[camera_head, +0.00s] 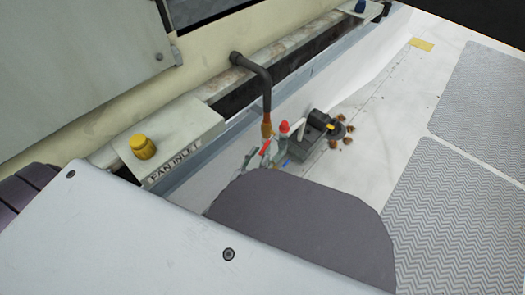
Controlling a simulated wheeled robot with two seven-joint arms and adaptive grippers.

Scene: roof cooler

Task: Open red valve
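A small red cap or knob (284,127) stands among fittings near the middle of the head view, beside a copper-coloured pipe end. A red strip shows just below it on a grey-green part; I cannot tell whether it belongs to the valve. My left gripper (264,157) seems to be at these grey-green parts, close to the red cap. My own large pale and dark grey arm parts hide most of it from below. I cannot make out its fingertips or any contact with the valve. My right gripper is not in view.
A dark bent pipe (254,68) comes down to the fittings. A black motor-like block (325,127) stands right of them, with brown debris (350,117) around it. Patterned grey mats (455,215) lie at right.

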